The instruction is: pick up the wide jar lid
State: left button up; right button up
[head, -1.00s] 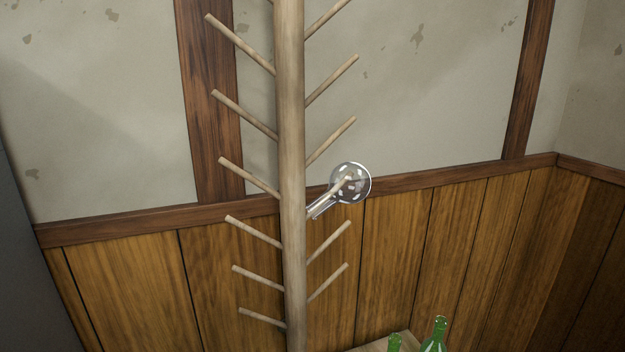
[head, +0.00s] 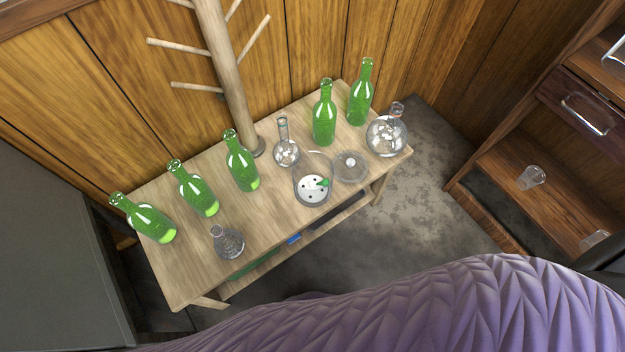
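A round clear glass lid with a small knob, which looks like the wide jar lid (head: 350,167), lies on the wooden table (head: 270,215) toward its right end. Just left of it stands a wide clear glass jar (head: 314,184). A pale disc with dark dots and a small green piece show inside the jar. The lid is beside the jar, not on it; whether their edges touch is hard to tell. Neither of my grippers is in view.
Several green bottles (head: 240,164) line the table's back. A small round flask (head: 286,152), a large round flask (head: 386,136) and a conical flask (head: 228,243) stand there too. A wooden peg stand (head: 228,75) rises behind. A shelf unit (head: 500,190) with glassware is at right.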

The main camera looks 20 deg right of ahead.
aim_at(350, 167)
jog(key=i+l+z, duration=0.1)
jog(key=z, duration=0.75)
jog(key=i, duration=0.05)
